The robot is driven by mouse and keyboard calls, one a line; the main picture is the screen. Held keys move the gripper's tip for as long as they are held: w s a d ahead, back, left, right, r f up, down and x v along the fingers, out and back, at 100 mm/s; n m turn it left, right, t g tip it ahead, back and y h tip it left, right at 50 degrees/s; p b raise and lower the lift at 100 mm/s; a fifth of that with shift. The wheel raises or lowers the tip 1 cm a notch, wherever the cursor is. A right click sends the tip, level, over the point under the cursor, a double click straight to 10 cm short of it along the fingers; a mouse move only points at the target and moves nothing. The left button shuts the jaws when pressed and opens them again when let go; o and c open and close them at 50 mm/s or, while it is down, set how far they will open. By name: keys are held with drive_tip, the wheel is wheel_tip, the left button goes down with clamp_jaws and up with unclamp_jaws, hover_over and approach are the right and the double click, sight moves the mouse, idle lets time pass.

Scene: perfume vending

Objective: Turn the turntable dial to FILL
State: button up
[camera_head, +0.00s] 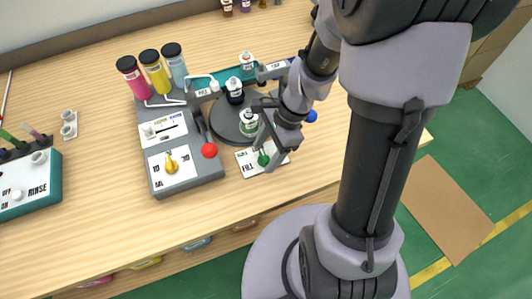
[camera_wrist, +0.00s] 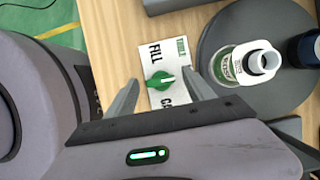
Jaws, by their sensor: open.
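The dial is a green knob (camera_head: 263,159) on a white panel (camera_head: 245,160) at the front of the dark round turntable (camera_head: 221,122). In the wrist view the green knob (camera_wrist: 159,80) carries a short white mark on its right side. The word FILL stands above the knob and a partly hidden word starting with CA below it. Which label the mark points at is hard to tell. My gripper (camera_wrist: 160,84) is open, with one finger on each side of the knob. Contact with the knob is not clear. In the head view my gripper (camera_head: 266,146) hangs over the panel.
A bottle with a green label (camera_head: 249,122) and a dark bottle (camera_head: 235,92) stand on the turntable, close to my gripper. The grey console (camera_head: 205,172) with a red ball-topped lever (camera_head: 209,151) and a yellow knob (camera_head: 171,164) is at left. Bare table lies in front.

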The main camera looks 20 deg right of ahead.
drive_tip(key=shift+c, duration=0.2)
clamp_jaws()
drive_tip(key=shift+r, duration=0.1)
drive_tip(key=n+p, duration=0.1)
drive_tip(key=n, duration=0.1)
drive_tip(key=n+g+p, duration=0.1)
drive_tip(key=n, duration=0.1)
drive_tip(key=shift+w+r+g+p, duration=0.1)
drive_tip(key=shift+g+p, duration=0.2)
drive_tip(key=shift+p, duration=0.1)
drive_tip(key=n+g+p, duration=0.1)
drive_tip(key=n, duration=0.1)
drive_tip(key=n+h+p, duration=0.1)
drive_tip(key=n+p, duration=0.1)
drive_tip(key=n, duration=0.1)
drive_tip(key=shift+w+a+g, duration=0.1)
drive_tip(key=shift+g, duration=0.3)
drive_tip(key=n+h+p, duration=0.1)
drive_tip(key=n, duration=0.1)
drive_tip(key=n+g+p, duration=0.1)
drive_tip(key=n, duration=0.1)
drive_tip(key=shift+w+a+n+h+p, duration=0.1)
drive_tip(key=shift+n+h+p, duration=0.3)
drive_tip(key=shift+a+n+h+p, duration=0.1)
drive_tip(key=shift+n+h+p, duration=0.7)
drive_tip(key=shift+n, duration=1.2)
